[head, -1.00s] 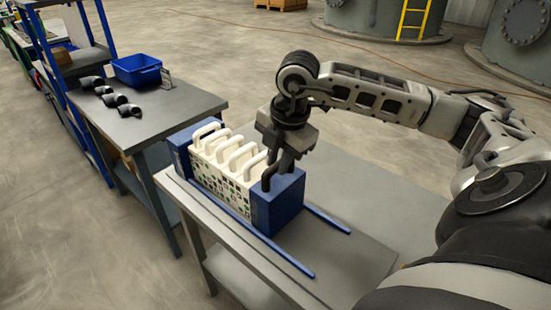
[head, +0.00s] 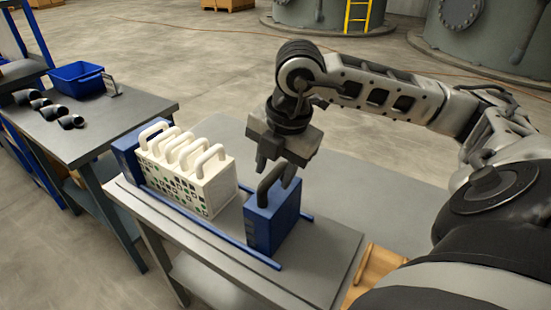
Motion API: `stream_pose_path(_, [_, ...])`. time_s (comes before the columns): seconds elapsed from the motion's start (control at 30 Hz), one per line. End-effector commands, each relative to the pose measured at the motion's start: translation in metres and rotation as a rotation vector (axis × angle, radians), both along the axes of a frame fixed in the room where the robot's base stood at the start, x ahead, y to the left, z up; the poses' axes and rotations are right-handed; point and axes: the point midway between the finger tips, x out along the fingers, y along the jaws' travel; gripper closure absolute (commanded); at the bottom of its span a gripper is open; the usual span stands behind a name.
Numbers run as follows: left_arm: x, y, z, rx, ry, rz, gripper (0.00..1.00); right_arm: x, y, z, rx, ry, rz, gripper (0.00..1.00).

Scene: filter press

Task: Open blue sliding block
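The blue sliding block (head: 272,222) stands upright on the blue rails at the front right of the press. It has a dark arched handle (head: 266,187) on top. A clear gap separates it from the row of white filter plates (head: 190,187), which stand together against the fixed blue end block (head: 127,156). My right gripper (head: 277,168) points down at the handle, its fingers closed around the upper part and partly hiding it. My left gripper is out of view.
The press stands on a grey table; the blue rails (head: 262,258) run a little past the sliding block. A second table (head: 95,127) at left holds a blue bin (head: 76,79) and several black pipe elbows (head: 40,104). A wooden thing (head: 377,268) shows at lower right.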

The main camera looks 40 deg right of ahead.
Motion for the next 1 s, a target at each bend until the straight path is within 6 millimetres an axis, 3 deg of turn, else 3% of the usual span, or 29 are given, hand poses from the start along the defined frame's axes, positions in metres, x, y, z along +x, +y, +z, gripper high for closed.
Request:
stream_pose_path(0.37, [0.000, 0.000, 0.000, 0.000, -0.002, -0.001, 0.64, -0.001, 0.000, 0.008, 0.002, 0.000, -0.001, 0.60])
stream_pose_path(1.0, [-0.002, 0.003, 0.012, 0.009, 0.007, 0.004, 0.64, -0.027, -0.006, 0.143, 0.001, -0.004, 0.000, 0.60])
